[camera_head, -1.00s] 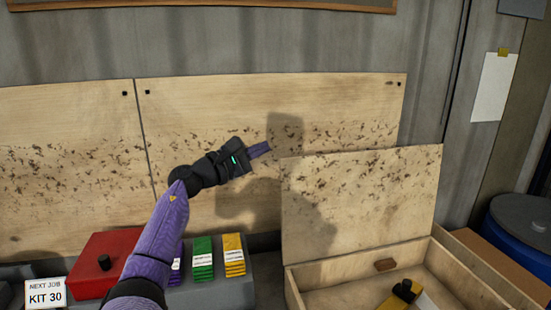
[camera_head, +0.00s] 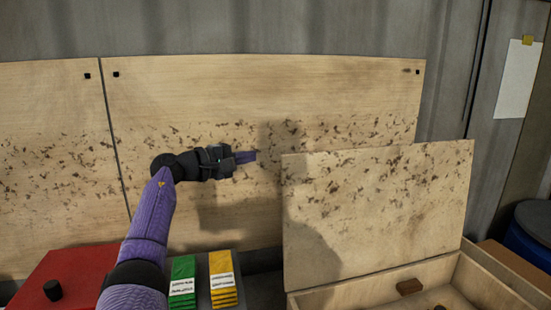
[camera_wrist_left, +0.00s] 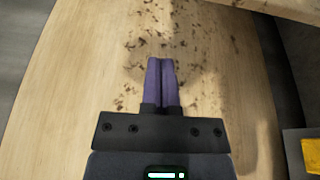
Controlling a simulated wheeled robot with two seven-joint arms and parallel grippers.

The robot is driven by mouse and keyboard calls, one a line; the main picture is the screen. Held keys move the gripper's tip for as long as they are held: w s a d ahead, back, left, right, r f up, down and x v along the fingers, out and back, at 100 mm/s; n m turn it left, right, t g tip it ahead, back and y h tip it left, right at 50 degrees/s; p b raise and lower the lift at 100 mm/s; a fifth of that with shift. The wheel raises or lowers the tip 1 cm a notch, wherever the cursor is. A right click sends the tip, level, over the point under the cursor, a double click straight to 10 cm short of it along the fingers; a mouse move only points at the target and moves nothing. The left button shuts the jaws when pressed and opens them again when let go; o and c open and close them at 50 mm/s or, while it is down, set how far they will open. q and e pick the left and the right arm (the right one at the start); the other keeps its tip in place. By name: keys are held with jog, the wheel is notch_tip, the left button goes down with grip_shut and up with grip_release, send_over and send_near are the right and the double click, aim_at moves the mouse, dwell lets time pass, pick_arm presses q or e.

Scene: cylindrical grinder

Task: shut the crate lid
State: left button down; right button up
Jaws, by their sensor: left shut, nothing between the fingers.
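The wooden crate (camera_head: 378,294) stands at the lower right of the head view, its front cut off by the frame. Its lid (camera_head: 380,205) stands up at the crate's back, open and close to upright. My left gripper (camera_head: 254,157) is just left of the lid's upper left corner, with its fingers pointing right. Its fingers are together and empty; they also show in the left wrist view (camera_wrist_left: 161,62) in front of speckled wood. I cannot tell whether they touch the lid. My right gripper is not in view.
A wooden wall panel (camera_head: 200,100) stands behind my left arm. A red box (camera_head: 65,275), green packs (camera_head: 182,268) and yellow packs (camera_head: 221,262) are at the lower left. A brown block (camera_head: 409,286) lies in the crate. A blue drum (camera_head: 530,235) stands far right.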

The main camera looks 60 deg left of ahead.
pick_arm(q)
jog(key=w+d+p, duration=0.3)
jog(key=w+p, duration=0.1)
jog(key=w, duration=0.1)
jog(key=shift+w+d, duration=0.15)
jog(key=shift+w, duration=0.15)
dwell(0.4)
